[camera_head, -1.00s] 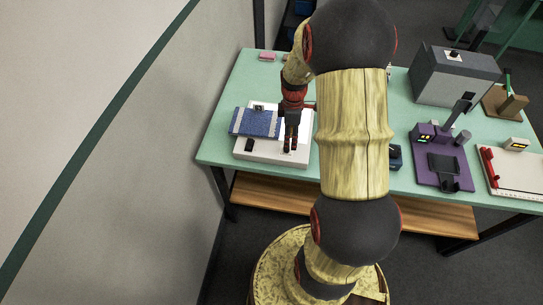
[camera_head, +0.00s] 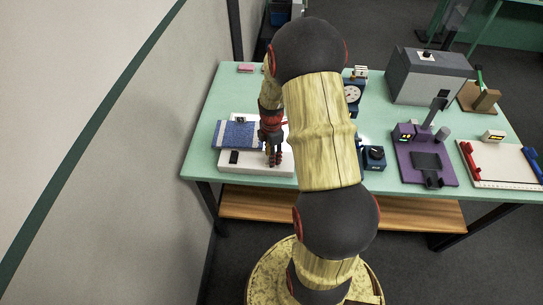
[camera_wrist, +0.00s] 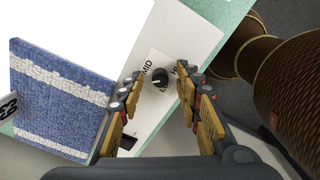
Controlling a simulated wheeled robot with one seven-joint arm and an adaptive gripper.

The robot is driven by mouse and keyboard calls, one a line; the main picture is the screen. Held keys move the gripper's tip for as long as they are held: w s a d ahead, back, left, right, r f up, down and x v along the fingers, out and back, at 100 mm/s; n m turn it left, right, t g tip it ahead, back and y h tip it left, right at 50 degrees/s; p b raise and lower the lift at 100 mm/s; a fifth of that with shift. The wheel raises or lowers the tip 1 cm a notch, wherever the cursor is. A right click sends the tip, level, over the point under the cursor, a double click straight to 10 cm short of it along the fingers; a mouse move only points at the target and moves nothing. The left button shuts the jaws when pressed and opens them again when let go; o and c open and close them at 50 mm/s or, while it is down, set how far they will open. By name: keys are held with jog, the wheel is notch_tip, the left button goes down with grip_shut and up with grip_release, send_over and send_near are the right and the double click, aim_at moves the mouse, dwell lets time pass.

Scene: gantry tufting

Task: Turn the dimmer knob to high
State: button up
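The dimmer knob (camera_wrist: 160,77) is small, round and black, on a white panel (camera_wrist: 205,32) with a "MID" label on its left and a partly hidden "HI" label on its right. Which way its pointer faces is too small to tell. My gripper (camera_wrist: 159,88) is open, with one finger on each side of the knob in the wrist view; I cannot tell whether they touch it. In the head view my gripper (camera_head: 273,160) points down over the right part of the white unit (camera_head: 257,172), and the knob is hidden there.
A blue woven pad with white stripes (camera_head: 238,135) lies on the unit's left part, close to my gripper; a black switch (camera_head: 234,157) sits before it. A blue device (camera_head: 373,157), a purple stand (camera_head: 420,172) and a grey box (camera_head: 428,78) stand to the right on the green table (camera_head: 205,160).

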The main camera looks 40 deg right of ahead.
jog(key=shift+f, duration=0.1)
jog(key=shift+c, duration=0.8)
grip_shut()
